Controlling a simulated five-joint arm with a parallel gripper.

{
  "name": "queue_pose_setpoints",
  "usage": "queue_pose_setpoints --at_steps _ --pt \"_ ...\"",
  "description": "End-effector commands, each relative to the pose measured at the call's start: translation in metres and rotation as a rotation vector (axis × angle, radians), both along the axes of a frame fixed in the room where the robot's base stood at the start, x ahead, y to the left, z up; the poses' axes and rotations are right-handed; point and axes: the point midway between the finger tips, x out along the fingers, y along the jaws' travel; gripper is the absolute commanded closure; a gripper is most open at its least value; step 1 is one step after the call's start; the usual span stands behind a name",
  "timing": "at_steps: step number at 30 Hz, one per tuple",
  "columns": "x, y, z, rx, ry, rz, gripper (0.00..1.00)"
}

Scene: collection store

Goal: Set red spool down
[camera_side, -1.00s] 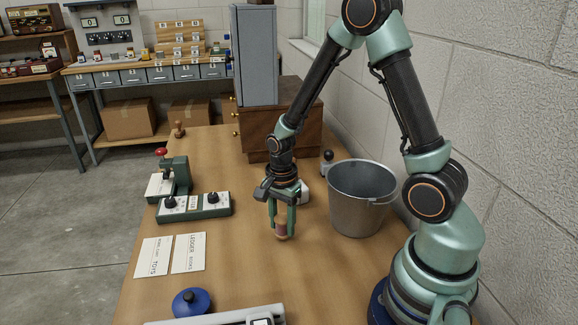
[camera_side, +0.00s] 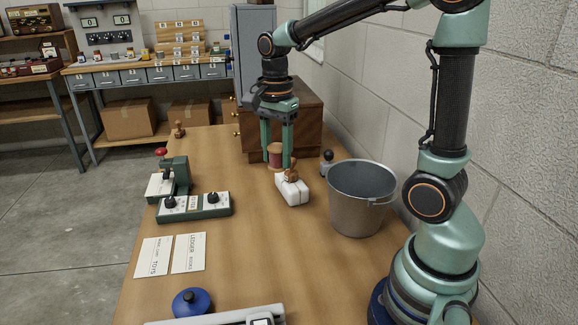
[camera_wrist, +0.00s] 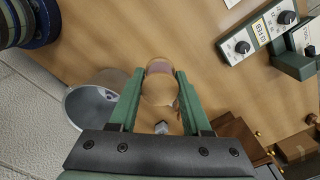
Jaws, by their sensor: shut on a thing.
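The red spool (camera_side: 275,155) has a dark red middle and tan wooden ends. My gripper (camera_side: 277,160) is shut on it, with a green finger on each side. In the side view the spool is upright, behind a white block with a small brown figure on top (camera_side: 292,188). I cannot tell whether its lower end touches the table (camera_side: 245,255). In the wrist view the spool (camera_wrist: 158,88) sits between the fingertips, its round tan end towards the camera.
A metal bucket (camera_side: 361,198) stands to the right, and a dark knob on a small base (camera_side: 327,160) is beside it. A wooden cabinet (camera_side: 310,120) stands behind. A green control box (camera_side: 195,206) and papers (camera_side: 170,254) lie left. The table's middle front is clear.

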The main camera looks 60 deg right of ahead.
Motion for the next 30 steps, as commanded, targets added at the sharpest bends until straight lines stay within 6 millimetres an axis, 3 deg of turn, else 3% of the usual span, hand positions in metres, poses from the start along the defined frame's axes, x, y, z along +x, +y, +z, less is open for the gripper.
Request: queue_pose_setpoints --at_steps 9,15,23,30 --pt "0.075 0.023 0.007 0.000 0.004 0.010 1.00" --pt "0.115 0.040 0.004 0.000 0.002 0.012 1.00" --pt "0.135 0.051 -0.004 0.000 0.002 0.012 1.00" --pt "0.134 0.051 -0.053 0.000 0.007 0.011 1.00"
